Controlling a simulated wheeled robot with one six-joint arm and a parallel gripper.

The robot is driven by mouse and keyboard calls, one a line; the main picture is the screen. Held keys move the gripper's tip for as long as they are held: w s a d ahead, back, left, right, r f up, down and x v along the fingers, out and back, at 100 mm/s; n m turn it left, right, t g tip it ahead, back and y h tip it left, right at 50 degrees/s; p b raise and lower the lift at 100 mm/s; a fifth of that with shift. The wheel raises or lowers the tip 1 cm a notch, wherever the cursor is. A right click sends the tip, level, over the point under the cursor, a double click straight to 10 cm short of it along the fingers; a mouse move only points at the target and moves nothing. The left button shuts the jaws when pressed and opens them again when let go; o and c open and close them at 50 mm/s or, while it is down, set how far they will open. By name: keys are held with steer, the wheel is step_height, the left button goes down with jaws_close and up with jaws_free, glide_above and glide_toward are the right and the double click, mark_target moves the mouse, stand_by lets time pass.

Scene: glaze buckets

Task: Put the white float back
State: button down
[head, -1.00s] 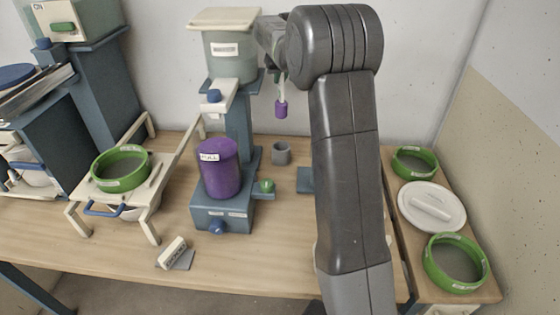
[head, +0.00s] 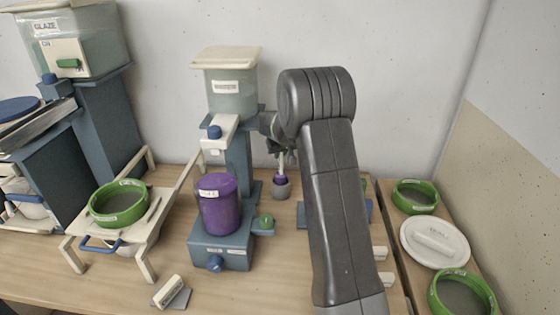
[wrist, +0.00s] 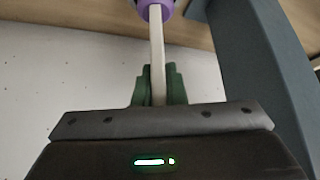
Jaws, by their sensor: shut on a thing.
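My gripper (head: 281,150) is shut on the white float (head: 282,163), a thin white stem with a purple lower end. The float hangs about upright. In the wrist view the white stem (wrist: 157,55) runs between the green fingers of my gripper (wrist: 159,82) to the purple end at the top edge.
A purple bucket (head: 219,215) stands on a blue stand left of the cup, below a lidded grey container (head: 231,95). A blue post (head: 238,165) stands close to my gripper. Green rings (head: 415,197) and a white lid (head: 434,243) lie on the right shelf.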

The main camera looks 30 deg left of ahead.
mark_target(280, 160)
steer(key=shift+f, duration=1.7)
steer(key=shift+f, duration=0.2)
steer(key=c, duration=1.5)
jaws_free()
steer(key=shift+r, duration=0.1)
steer(key=shift+r, duration=0.2)
steer(key=b+v, duration=0.1)
steer(key=v, duration=1.1)
steer(key=shift+w+f, duration=0.1)
